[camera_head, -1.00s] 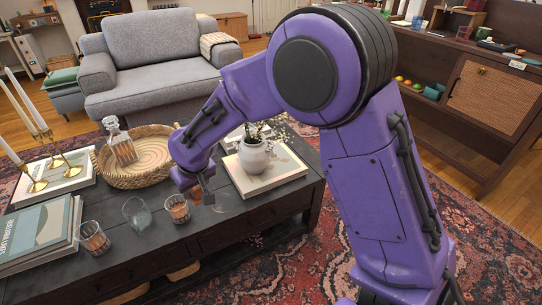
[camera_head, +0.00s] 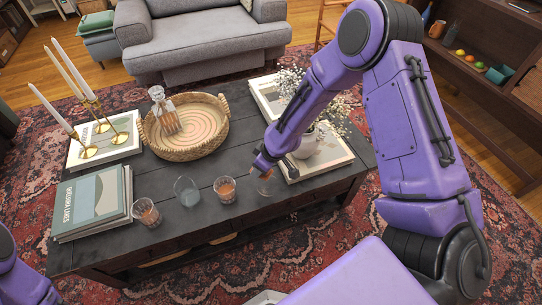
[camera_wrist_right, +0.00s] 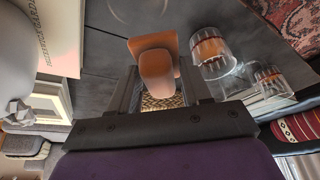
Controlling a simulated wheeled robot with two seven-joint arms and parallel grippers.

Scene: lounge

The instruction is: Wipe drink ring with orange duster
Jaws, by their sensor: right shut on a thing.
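My right gripper (camera_head: 265,172) is low over the front part of the dark coffee table (camera_head: 190,245), right of the glasses. In the right wrist view the orange duster (camera_wrist_right: 155,62) is between the fingers of my right gripper (camera_wrist_right: 158,88), which is shut on it. Its lower end is close to the tabletop; contact cannot be told. A faint pale curved mark (camera_wrist_right: 138,10) shows on the table beyond the duster, possibly the drink ring. In the head view the gripper largely hides this spot. My left gripper is out of view; only part of that arm shows at the left edge.
Glasses (camera_head: 225,190) stand just left of my right gripper. A white vase (camera_head: 305,143) on a book (camera_head: 322,166) is close on its right. A wicker tray (camera_head: 190,153) with a decanter, books (camera_head: 90,205) and candlesticks (camera_head: 88,152) occupy the rest.

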